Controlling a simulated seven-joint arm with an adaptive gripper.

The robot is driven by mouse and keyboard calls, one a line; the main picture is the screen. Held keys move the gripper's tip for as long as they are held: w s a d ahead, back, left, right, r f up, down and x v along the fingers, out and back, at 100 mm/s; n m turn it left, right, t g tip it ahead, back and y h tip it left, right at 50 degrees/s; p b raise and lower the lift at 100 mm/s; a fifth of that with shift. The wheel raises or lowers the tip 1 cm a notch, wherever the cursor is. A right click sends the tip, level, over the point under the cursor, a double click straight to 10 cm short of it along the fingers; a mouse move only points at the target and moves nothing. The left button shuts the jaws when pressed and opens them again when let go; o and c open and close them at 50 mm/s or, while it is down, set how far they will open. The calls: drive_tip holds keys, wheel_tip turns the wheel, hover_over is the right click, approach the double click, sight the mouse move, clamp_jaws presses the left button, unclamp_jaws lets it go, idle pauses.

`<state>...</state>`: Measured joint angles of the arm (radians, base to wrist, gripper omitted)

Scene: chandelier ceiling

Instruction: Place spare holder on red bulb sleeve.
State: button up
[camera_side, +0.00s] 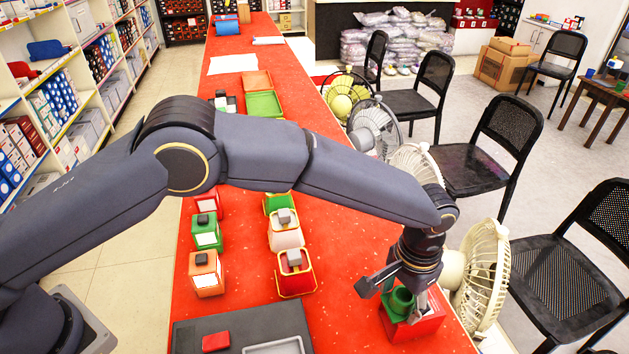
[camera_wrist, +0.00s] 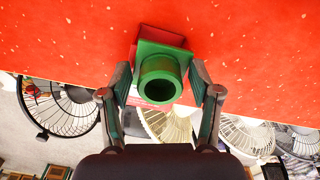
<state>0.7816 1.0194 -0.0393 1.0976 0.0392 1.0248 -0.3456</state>
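The green spare holder (camera_side: 401,301), a round tube on a square plate, stands upright on the red bulb sleeve (camera_side: 424,325) at the table's right edge. In the wrist view, the holder (camera_wrist: 160,78) shows its dark round opening, and a little red of the sleeve (camera_wrist: 133,101) shows beneath its plate. My gripper (camera_side: 397,290) is low over them, with one finger on each side of the holder. In the wrist view, my gripper (camera_wrist: 161,76) is open, with gaps between the fingers and the tube. The sleeve is mostly hidden there.
White fans (camera_side: 480,275) stand close along the right edge, beside my gripper. Several small boxes (camera_side: 207,272) stand left on the red table (camera_side: 345,290). A dark mat (camera_side: 245,325) carries a red block (camera_side: 215,341) and grey tray (camera_side: 274,345). The middle front is clear.

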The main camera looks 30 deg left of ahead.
drive_tip(key=shift+o, duration=0.2)
drive_tip(key=shift+r, duration=0.1)
wheel_tip(320, 180, up, 12)
drive_tip(key=s+a+r+n+t+h, duration=0.1)
drive_tip(key=a+r, duration=0.6)
drive_tip(key=a, duration=0.4)
drive_tip(key=a+r+n+t, duration=0.1)
drive_tip(key=a+r, duration=0.7)
drive_tip(key=a, duration=0.3)
drive_tip(key=s+a+f+n+t, duration=0.1)
drive_tip(key=s+a, duration=0.8)
drive_tip(key=s+a+f+n+t+y, duration=0.1)
drive_tip(key=s+a+f+n+t, duration=0.1)
drive_tip(key=s+a, duration=0.6)
drive_tip(key=shift+s+a+t, duration=0.3)
drive_tip(key=shift+s+a, duration=0.1)
drive_tip(key=shift+a, duration=0.15)
drive_tip(key=shift+f, duration=0.1)
